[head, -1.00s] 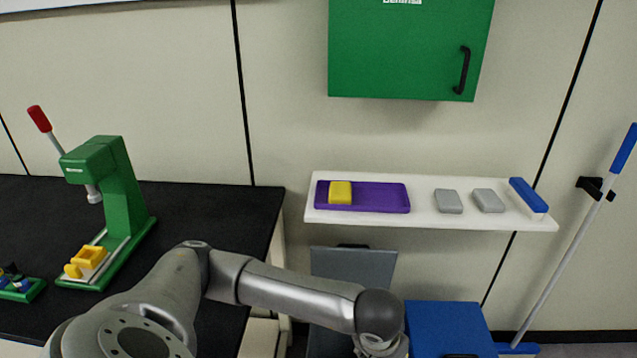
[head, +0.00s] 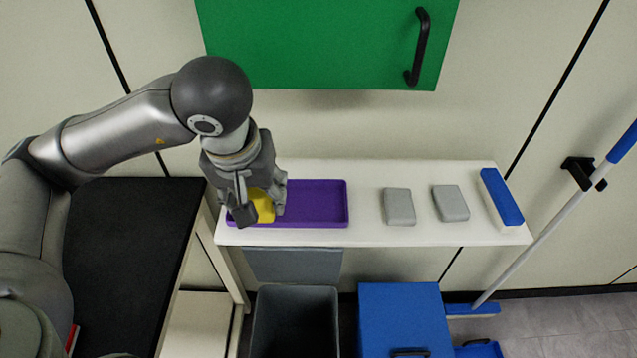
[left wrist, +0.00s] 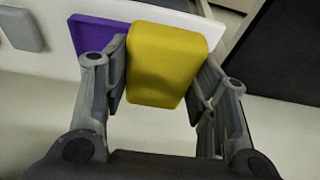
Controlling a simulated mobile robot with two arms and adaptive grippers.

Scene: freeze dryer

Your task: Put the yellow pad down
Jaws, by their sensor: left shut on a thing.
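The yellow pad (head: 263,206) is between the fingers of my left gripper (head: 260,212), over the left end of the purple tray (head: 318,204). The left wrist view shows the yellow pad (left wrist: 166,62) large, with the fingers of my left gripper (left wrist: 160,85) shut on its two sides. The purple tray (left wrist: 92,35) shows behind it there. I cannot tell whether the pad touches the tray. The gripper hides the tray's left end in the head view. My right gripper is not in view.
The tray lies on a white shelf (head: 365,233). Two grey pads (head: 399,207) and a blue-topped block (head: 502,198) stand to its right. A green cabinet (head: 320,45) hangs above. A grey bin (head: 295,320) and a blue box (head: 403,315) are below. The tray's right part is empty.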

